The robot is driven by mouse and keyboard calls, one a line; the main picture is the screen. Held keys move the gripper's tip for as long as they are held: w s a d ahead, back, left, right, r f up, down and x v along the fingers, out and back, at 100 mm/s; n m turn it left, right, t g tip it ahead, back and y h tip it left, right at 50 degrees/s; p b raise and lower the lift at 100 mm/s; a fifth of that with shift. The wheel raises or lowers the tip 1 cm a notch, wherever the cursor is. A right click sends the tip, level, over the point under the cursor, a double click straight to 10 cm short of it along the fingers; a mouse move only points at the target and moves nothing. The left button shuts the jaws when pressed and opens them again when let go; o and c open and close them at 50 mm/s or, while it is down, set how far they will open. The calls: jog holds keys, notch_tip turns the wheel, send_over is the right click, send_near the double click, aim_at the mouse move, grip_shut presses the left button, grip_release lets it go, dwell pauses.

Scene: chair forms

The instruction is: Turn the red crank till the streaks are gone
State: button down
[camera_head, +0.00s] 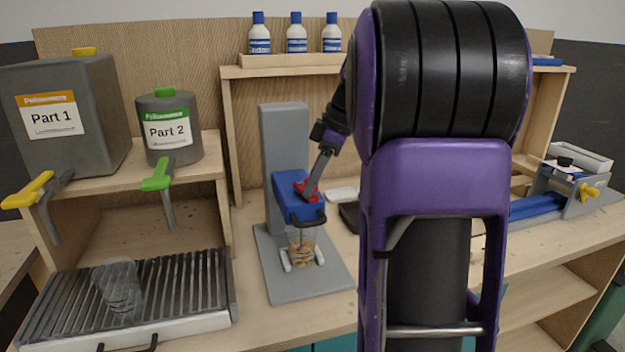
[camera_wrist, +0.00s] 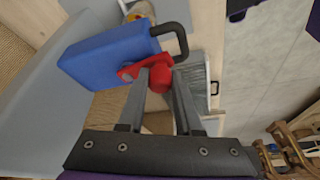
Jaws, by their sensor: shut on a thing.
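My gripper (camera_head: 311,186) reaches down from the upper right and is shut on the crank. In the wrist view the red crank (camera_wrist: 133,70) shows with its knob between the two fingers (camera_wrist: 163,80) of my gripper. A clear cup (camera_head: 301,247) stands under the mixer head, between pale holders on the grey base. Its contents look patchy, tan and brown. The mixer head partly hides the cup in the wrist view.
At the left, the Part 1 tank (camera_head: 85,135) with a yellow tap and the Part 2 tank (camera_head: 182,105) with a green tap stand on a shelf. An empty clear cup (camera_head: 118,290) stands on the slatted grate (camera_head: 195,290). Several bottles (camera_head: 297,35) stand on the upper shelf.

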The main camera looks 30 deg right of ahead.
jog(key=c, duration=0.6)
grip_release()
jog(key=p+v, duration=0.3)
jog(key=v, duration=1.4)
jog(key=shift+r, duration=0.25)
